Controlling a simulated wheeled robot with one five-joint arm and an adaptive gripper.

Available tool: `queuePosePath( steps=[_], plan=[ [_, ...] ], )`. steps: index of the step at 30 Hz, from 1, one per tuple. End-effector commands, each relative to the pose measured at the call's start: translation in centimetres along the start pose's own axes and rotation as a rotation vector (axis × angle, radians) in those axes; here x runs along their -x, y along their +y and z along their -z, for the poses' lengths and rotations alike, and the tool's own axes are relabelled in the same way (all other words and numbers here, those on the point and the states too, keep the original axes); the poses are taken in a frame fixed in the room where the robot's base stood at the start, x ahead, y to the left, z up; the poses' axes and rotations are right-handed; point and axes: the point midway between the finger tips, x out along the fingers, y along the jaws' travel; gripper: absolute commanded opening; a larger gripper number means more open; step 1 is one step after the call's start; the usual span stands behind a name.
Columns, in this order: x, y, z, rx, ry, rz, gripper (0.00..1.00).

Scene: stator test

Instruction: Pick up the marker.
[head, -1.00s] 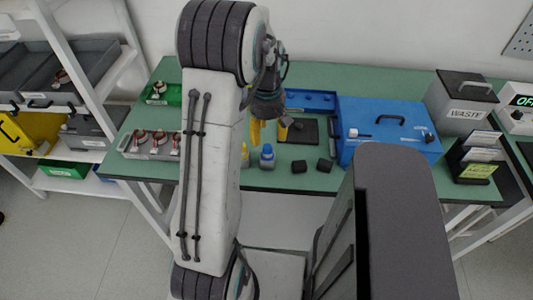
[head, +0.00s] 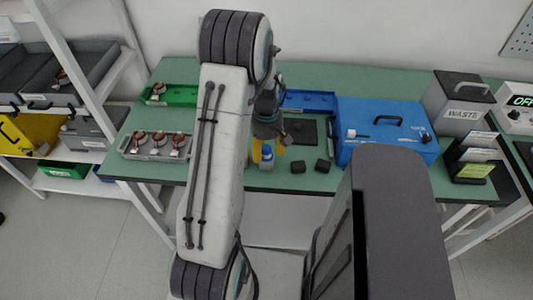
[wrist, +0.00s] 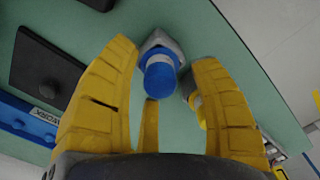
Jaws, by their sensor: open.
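In the head view my gripper (head: 268,152) hangs over the bench's front part.
The green bench (head: 355,80) holds a dark mat (head: 303,131), two small black blocks (head: 298,167), a blue toolbox (head: 380,150), and a grey tray (head: 142,152) of copper-coloured parts. A waste bin (head: 461,95) stands at right. The bench's front edge is close.

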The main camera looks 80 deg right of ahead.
Motion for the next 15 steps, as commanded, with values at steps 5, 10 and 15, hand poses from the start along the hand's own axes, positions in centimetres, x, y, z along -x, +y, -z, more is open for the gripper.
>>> queuePosePath(
  steps=[5,10,15],
  plan=[
    [-0.29,0.00,0.01,0.000,0.000,-0.001,0.57],
    [-0.27,0.00,0.01,0.000,0.000,-0.001,0.56],
    [-0.25,0.00,0.01,0.000,0.000,-0.001,0.41]
  ],
)
